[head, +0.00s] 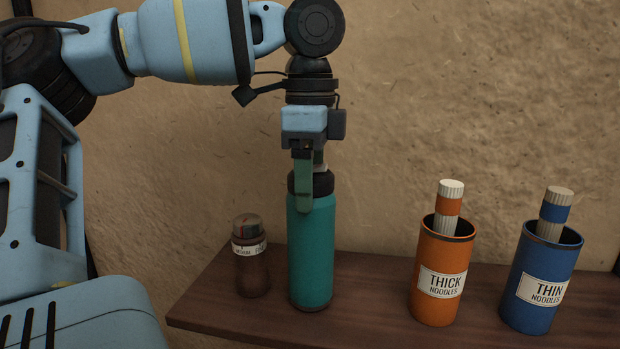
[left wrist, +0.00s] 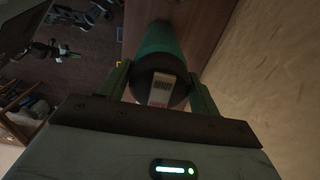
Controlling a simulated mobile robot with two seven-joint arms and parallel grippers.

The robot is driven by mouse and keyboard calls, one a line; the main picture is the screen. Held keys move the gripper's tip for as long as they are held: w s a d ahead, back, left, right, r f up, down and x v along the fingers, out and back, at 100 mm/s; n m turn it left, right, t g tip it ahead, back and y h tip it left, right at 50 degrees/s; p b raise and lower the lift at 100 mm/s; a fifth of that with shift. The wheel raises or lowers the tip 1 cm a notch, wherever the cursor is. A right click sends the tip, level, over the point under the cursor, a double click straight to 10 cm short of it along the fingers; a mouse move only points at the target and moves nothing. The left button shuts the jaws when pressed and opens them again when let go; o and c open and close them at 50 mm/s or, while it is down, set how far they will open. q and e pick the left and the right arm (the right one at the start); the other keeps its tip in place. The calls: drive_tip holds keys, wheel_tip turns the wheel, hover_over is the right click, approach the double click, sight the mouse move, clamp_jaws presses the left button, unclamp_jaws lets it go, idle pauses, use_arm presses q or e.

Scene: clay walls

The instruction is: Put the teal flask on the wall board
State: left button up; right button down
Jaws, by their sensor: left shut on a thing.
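The teal flask (head: 311,255) stands upright on the dark wooden wall board (head: 380,278), near its left part. It has a black cap. My left gripper (head: 306,190) comes down from above and is shut on the flask's top, with one green finger in front of the cap. In the left wrist view the flask (left wrist: 158,42) lies between the two fingers of the left gripper (left wrist: 163,88), its dark cap nearest the camera. Whether the flask's base touches the board or hovers just above it is hard to tell. My right gripper is not in view.
A small brown jar (head: 251,268) stands just left of the flask. An orange thick noodles canister (head: 440,270) and a blue thin noodles canister (head: 540,285) stand to the right. The board between flask and orange canister is clear. A clay wall (head: 420,110) rises behind.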

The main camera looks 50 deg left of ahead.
use_arm(q)
drive_tip(key=o, duration=1.7)
drive_tip(key=shift+c, duration=0.2)
wheel_tip(320, 180, up, 12)
